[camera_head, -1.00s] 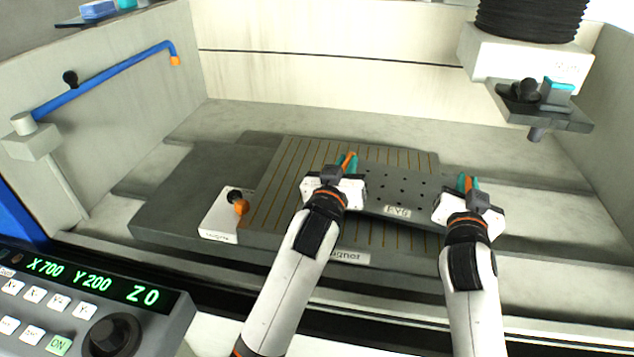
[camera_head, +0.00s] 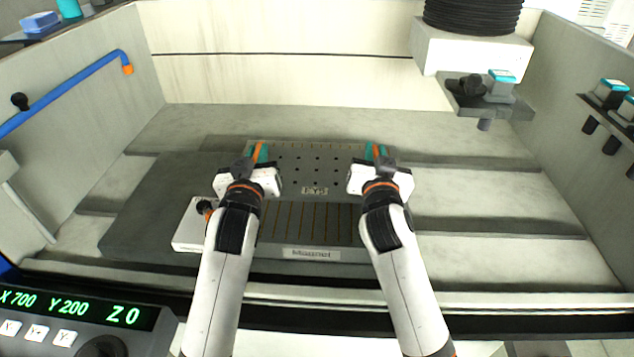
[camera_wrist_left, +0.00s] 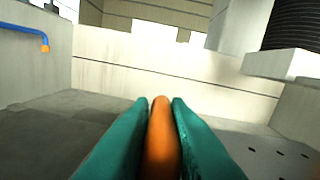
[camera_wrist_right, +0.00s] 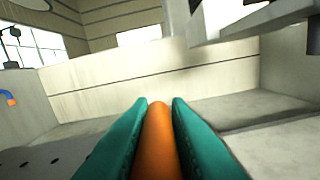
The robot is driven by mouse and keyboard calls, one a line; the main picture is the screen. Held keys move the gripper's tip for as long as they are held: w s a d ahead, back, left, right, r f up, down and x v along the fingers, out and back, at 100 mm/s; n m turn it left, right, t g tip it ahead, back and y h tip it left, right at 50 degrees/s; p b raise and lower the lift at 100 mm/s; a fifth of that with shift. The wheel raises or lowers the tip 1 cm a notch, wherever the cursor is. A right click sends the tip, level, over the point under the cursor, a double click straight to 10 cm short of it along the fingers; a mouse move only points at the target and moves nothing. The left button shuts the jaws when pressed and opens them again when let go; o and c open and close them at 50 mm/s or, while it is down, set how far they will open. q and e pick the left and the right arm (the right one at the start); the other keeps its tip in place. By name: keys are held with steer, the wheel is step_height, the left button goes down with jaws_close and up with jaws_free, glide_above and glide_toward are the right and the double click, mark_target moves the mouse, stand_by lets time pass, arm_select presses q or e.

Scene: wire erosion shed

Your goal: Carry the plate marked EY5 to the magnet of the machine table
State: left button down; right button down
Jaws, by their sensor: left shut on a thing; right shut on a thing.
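The dark grey plate (camera_head: 318,166) with rows of holes and a small label, seemingly EY5 but blurred, is level across the back half of the magnet (camera_head: 310,222). I cannot tell whether it touches the magnet or hangs just above it. The magnet is a striped block with a "Magnet" sign on its front. My left gripper (camera_head: 257,153) is shut on an orange handle at the plate's left end. My right gripper (camera_head: 376,152) is shut on an orange handle at its right end. Both wrist views show orange (camera_wrist_left: 162,145) (camera_wrist_right: 158,145) between teal fingers.
A white block with an orange-and-black knob (camera_head: 193,225) stands left of the magnet. The machine head (camera_head: 470,52) hangs at the back right, with a bracket (camera_head: 488,103) below. A blue pipe (camera_head: 70,92) runs along the left wall. A control panel (camera_head: 80,320) is front left.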

arm_select(q)
steer(key=shift+s+d, duration=0.1)
steer(key=shift+d, duration=0.1)
arm_select(e)
steer(key=shift+s+a, duration=0.1)
steer(key=shift+a, duration=0.1)
